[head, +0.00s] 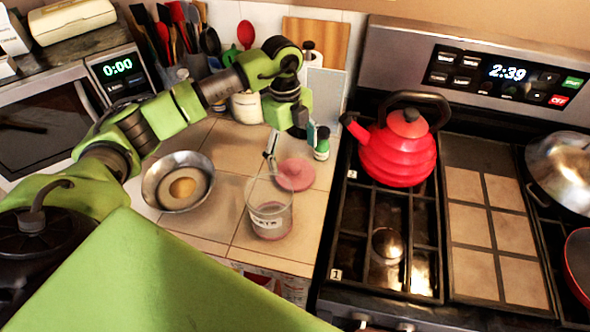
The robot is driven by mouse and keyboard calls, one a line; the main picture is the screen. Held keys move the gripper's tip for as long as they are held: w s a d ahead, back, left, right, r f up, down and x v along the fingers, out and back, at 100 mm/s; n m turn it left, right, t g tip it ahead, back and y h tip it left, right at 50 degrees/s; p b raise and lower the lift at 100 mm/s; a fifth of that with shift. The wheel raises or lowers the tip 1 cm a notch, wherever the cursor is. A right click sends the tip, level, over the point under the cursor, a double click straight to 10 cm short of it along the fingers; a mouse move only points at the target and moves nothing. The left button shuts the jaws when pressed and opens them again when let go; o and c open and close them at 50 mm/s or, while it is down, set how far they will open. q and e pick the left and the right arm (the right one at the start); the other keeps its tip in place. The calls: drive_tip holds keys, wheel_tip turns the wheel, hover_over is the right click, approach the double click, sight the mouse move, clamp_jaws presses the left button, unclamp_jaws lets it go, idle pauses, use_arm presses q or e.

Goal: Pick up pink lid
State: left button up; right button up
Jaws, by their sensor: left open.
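The pink lid (296,174) is a round, flat disc lying on the tiled counter, left of the stove. A clear glass container (270,222) with lettering stands in front of it, and its rim overlaps the lid's left edge in the head view. My left gripper (291,146) points down above and just behind the lid. Its fingers are apart, with nothing seen between them. I cannot tell its exact height over the lid. My right gripper is not in view.
A metal bowl (160,200) with a tan item stands left of the glass container. A small green-capped bottle (322,145) is close right of my left gripper. A red kettle (398,155) sits on the stove. Utensils and a microwave (50,125) line the back left.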

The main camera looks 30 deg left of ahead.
sight(295, 167)
use_arm(q)
drive_tip(key=f, duration=0.1)
drive_tip(key=f+p, duration=0.1)
drive_tip(key=f, duration=0.1)
drive_tip(key=f+p, duration=0.1)
drive_tip(key=shift+s+d+f, duration=0.1)
drive_tip(key=shift+d+f, duration=0.2)
drive_tip(key=shift+f, duration=0.5)
drive_tip(key=c, duration=0.7)
